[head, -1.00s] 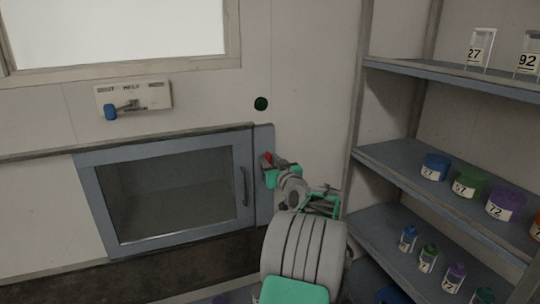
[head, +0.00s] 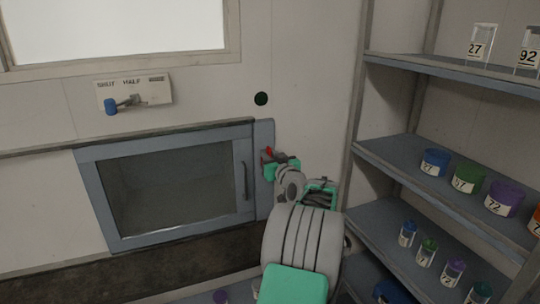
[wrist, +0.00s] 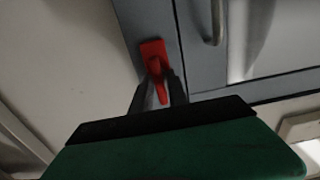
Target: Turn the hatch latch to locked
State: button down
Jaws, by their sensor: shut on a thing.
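The hatch (head: 180,188) is a blue-grey framed window door with a vertical bar handle (head: 243,181), and it looks closed. The red latch (head: 268,152) sits on the blue-grey strip right of the door. My gripper (head: 270,163) is at the latch. In the wrist view the red latch (wrist: 153,50) lies between the two dark fingers of my gripper (wrist: 160,92), which are shut on it. The fingers hide part of the latch in the head view, and I cannot read any lock marks.
Shelves (head: 400,160) with several numbered jars and vials stand close on the right.

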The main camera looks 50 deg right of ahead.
jog(key=shift+d, duration=0.1)
jog(key=shift+m+b, duration=0.3)
jog(key=shift+b, duration=0.05)
jog(key=shift+f, duration=0.15)
jog(key=shift+s+f+m+b, duration=0.1)
jog(key=shift+m+b, duration=1.05)
jog(key=shift+m, duration=0.05)
jog(key=shift+s+d+f+m+b, duration=0.15)
jog(key=shift+m+b, duration=0.2)
jog(key=shift+m, duration=3.35)
jog(key=shift+d+m+b, duration=0.1)
jog(key=shift+m+b, duration=0.25)
jog(key=shift+m, duration=3.35)
